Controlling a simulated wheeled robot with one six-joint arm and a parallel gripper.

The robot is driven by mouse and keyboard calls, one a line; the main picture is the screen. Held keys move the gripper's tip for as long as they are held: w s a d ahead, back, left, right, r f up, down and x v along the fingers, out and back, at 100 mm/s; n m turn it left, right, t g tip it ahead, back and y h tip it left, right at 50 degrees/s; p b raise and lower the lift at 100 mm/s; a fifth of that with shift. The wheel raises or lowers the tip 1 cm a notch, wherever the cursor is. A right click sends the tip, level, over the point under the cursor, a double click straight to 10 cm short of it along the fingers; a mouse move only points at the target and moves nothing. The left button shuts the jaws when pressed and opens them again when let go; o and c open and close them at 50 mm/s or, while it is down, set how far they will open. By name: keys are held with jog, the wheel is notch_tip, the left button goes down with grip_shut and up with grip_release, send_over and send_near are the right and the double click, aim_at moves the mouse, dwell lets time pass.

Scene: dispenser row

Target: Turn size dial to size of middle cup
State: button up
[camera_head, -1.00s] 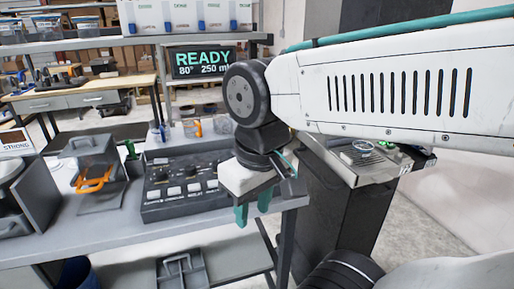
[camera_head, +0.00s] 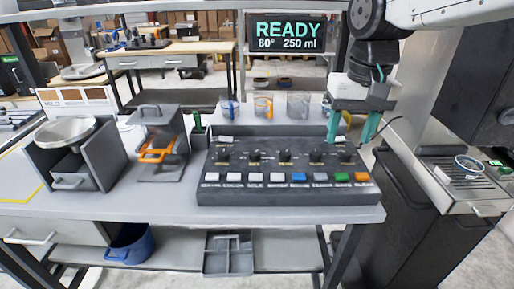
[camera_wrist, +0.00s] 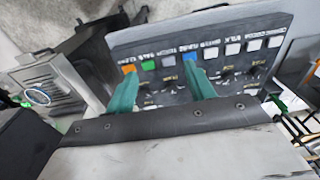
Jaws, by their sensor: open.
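The control panel (camera_head: 285,187) lies on the grey bench, with a row of black dials above a row of coloured buttons. The dial labels are too small to read, so I cannot tell which is the size dial. Three clear cups stand behind the panel: a blue-marked left cup (camera_head: 229,108), an orange-marked middle cup (camera_head: 263,107) and a right cup (camera_head: 298,105). The display (camera_head: 286,36) reads READY, 80°, 250 ml. My gripper (camera_head: 350,138) is open and empty over the panel's right back part. The wrist view shows its teal fingers (camera_wrist: 162,95) spread before the panel (camera_wrist: 215,52).
A grey holder with an orange handle (camera_head: 157,152) and a scale with a round pan (camera_head: 66,132) stand left of the panel. A machine with a drip tray (camera_head: 462,190) stands at right. A blue bin (camera_head: 130,248) is below the bench.

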jog(key=w+a+f, duration=0.3)
jog(key=w+a, duration=0.7)
jog(key=w, duration=0.2)
send_near(254, 152)
jog(key=shift+w+d+f+g, duration=0.15)
jog(key=shift+d+g, duration=0.05)
jog(key=shift+g, duration=0.2)
jog(key=f, duration=0.7)
jog(key=shift+w+a+f, duration=0.15)
jog(key=shift+a+f, duration=0.05)
jog(key=shift+a, duration=0.05)
jog(key=shift+f, duration=0.4)
jog(key=c, duration=1)
